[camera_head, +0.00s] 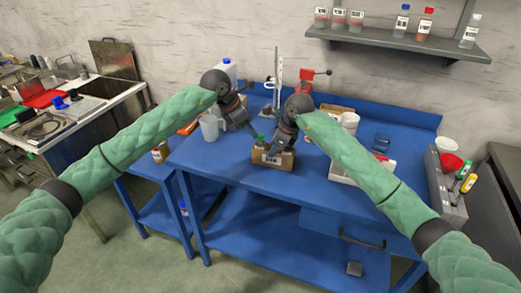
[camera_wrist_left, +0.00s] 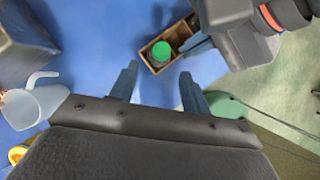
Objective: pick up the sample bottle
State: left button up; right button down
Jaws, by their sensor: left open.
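The sample bottle seems to be the green-capped one (camera_head: 260,140), upright in a small brown box (camera_head: 283,163) on the blue table. The wrist view shows its round green cap (camera_wrist_left: 161,51) from above, inside the box. My left gripper (camera_wrist_left: 157,84) is open and empty; its two fingers are apart, with the bottle beyond their tips. In the head view, my left gripper (camera_head: 253,128) is behind and above the box. My right gripper (camera_head: 277,143) is close to the box's right part; its jaws are too small and hidden to judge.
A clear jug (camera_head: 209,128) stands left of the box. A white tray (camera_head: 348,172) lies to the right, partly behind my right arm. A retort stand (camera_head: 278,80) and a red device (camera_head: 306,78) are behind. My two grippers are close together.

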aim_at(260, 135)
pick_arm(q)
jog(key=x, duration=0.7)
jog(key=shift+w+d, duration=0.2)
jog(key=shift+d, duration=0.1)
jog(key=c, duration=0.8)
jog(key=shift+r, duration=0.1)
jog(key=r, duration=0.6)
jog(key=shift+s+a+r, duration=0.1)
jog(key=shift+a+r, duration=0.2)
jog(key=shift+r, duration=0.1)
jog(key=s+a, duration=0.2)
jog(key=a, duration=0.3)
jog(key=s+a, duration=0.3)
jog(key=a, duration=0.2)
jog(key=s+a, duration=0.3)
jog(key=a, duration=0.2)
jog(key=shift+a, duration=0.2)
pick_arm(e)
jog(key=c, duration=1.6)
grip_release()
